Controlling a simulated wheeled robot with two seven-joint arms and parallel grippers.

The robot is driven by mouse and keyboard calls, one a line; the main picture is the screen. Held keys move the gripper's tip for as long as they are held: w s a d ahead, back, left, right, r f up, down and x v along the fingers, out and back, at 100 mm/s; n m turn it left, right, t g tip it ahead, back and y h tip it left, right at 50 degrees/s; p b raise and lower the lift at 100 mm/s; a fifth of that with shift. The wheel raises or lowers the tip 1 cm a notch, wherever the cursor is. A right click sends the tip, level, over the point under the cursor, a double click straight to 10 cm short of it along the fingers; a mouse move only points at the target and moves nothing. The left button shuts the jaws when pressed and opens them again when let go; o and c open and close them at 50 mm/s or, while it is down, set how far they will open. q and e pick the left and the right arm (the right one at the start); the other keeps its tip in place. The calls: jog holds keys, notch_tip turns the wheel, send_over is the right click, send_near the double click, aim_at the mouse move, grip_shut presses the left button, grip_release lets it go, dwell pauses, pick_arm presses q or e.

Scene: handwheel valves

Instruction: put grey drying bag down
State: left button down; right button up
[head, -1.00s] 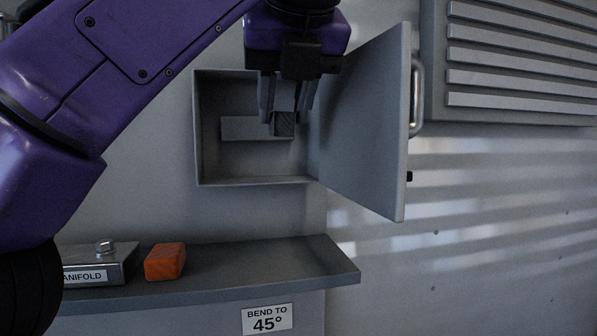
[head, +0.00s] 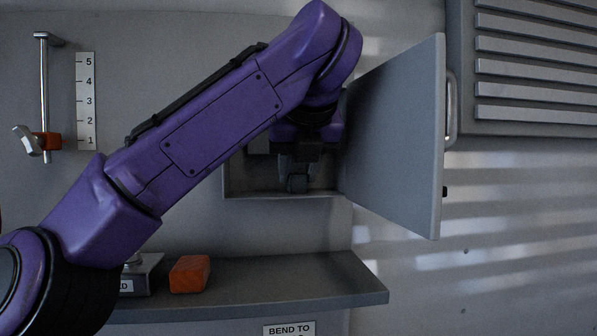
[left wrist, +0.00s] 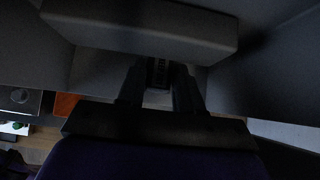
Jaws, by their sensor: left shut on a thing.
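My left gripper (head: 297,182) is inside the open grey wall cabinet (head: 285,195), pointing down near its floor. It is shut on a small dark grey block, the drying bag (head: 297,185), which shows between the fingertips. In the left wrist view the bag (left wrist: 158,73) is a dark patterned piece between the two fingers. The cabinet is dim, and I cannot tell whether the bag touches its floor. My right gripper is not in view.
The cabinet door (head: 395,140) stands open on the right. A grey block (left wrist: 140,25) sits close to my fingers. Below is a shelf (head: 330,280) with an orange block (head: 190,274). A rod with a clamp (head: 43,100) is at left.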

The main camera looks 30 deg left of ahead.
pick_arm(q)
jog(key=c, duration=0.7)
grip_release()
jog(key=shift+d, duration=0.1)
jog(key=p+v, duration=0.2)
jog(key=v, duration=1)
jog(key=shift+p, duration=0.4)
